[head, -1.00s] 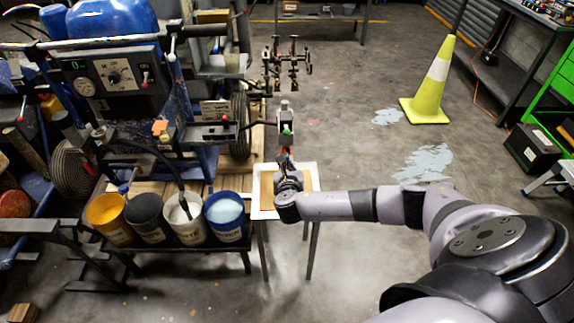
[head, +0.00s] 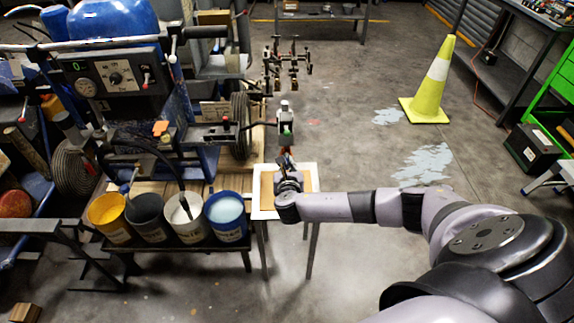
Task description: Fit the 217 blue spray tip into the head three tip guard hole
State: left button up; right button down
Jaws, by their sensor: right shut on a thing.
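My right gripper (head: 286,157) is small in the head view, above the white-edged board at the end of my arm. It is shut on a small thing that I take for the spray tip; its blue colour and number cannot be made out. A spray head (head: 285,116) with a green spot stands just beyond the fingertips, at the end of a dark arm from the striper. The guard hole is too small to see, and I cannot tell whether tip and guard touch. More spray heads (head: 287,68) hang farther back. My left gripper is not in view.
The line striper (head: 115,80) fills the left. Several paint buckets (head: 226,215) stand on a bench beside the white-edged board (head: 308,205). A yellow-green cone (head: 430,88) stands on the floor at the right. The floor between striper and cone is open.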

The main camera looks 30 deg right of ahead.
aim_at(287, 157)
jog(key=shift+w+d+b, duration=0.4)
jog(key=shift+w+d, duration=0.15)
jog(key=shift+w, duration=0.35)
jog(key=shift+w+d+b, duration=0.35)
jog(key=shift+w+d, duration=0.15)
jog(key=shift+w, duration=0.35)
dwell(1.3)
jog(key=shift+d+r, duration=0.1)
jog(key=c, duration=1.6)
grip_release()
jog(key=shift+w, duration=0.1)
jog(key=shift+c, duration=0.2)
jog(key=shift+o, duration=0.3)
jog(key=shift+o, duration=1.3)
